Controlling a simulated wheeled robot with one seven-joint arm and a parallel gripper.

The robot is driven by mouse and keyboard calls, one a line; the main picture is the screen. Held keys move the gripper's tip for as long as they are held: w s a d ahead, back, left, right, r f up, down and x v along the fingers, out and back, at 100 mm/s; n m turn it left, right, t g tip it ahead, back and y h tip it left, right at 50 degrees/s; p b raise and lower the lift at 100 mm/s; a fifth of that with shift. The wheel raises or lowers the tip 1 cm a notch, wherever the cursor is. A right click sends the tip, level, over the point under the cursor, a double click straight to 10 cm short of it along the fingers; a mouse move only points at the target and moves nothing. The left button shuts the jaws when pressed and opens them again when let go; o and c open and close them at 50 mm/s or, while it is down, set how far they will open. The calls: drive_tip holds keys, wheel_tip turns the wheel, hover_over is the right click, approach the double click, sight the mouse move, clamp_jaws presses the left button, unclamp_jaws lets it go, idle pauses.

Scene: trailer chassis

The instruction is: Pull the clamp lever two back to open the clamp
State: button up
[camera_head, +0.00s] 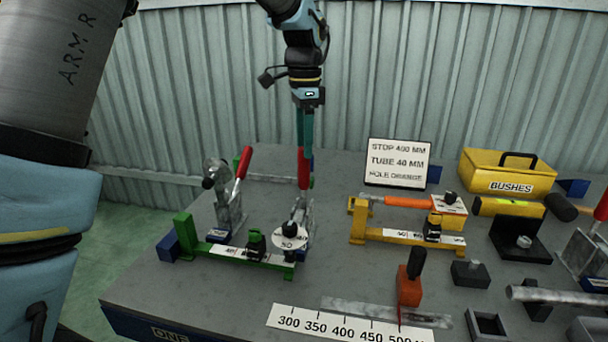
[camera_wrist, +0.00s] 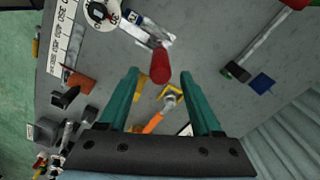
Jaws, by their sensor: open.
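A toggle clamp with an upright red lever handle (camera_head: 303,172) stands at the right end of the green fixture (camera_head: 235,259). A second clamp with a red handle (camera_head: 244,162), leaning right, stands at the left end. In the wrist view the fingers (camera_wrist: 159,72) are open. The red handle (camera_wrist: 160,66) lies between the tips in the picture, with gaps on both sides. I cannot tell how deep it sits between them.
A yellow fixture with an orange-handled part (camera_head: 408,202) stands to the right, with a sign (camera_head: 398,163) behind it. A yellow bushes box (camera_head: 507,176) is at the back right. A ruler strip (camera_head: 345,328) lies at the front. A corrugated wall (camera_head: 220,80) rises behind the table.

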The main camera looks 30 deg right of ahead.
sight(304, 174)
wheel_tip(304, 174, down, 8)
drive_tip(key=shift+f+p, duration=0.25)
drive_tip(key=shift+p, duration=0.45)
drive_tip(key=shift+c, duration=0.4)
clamp_jaws()
idle(0.6)
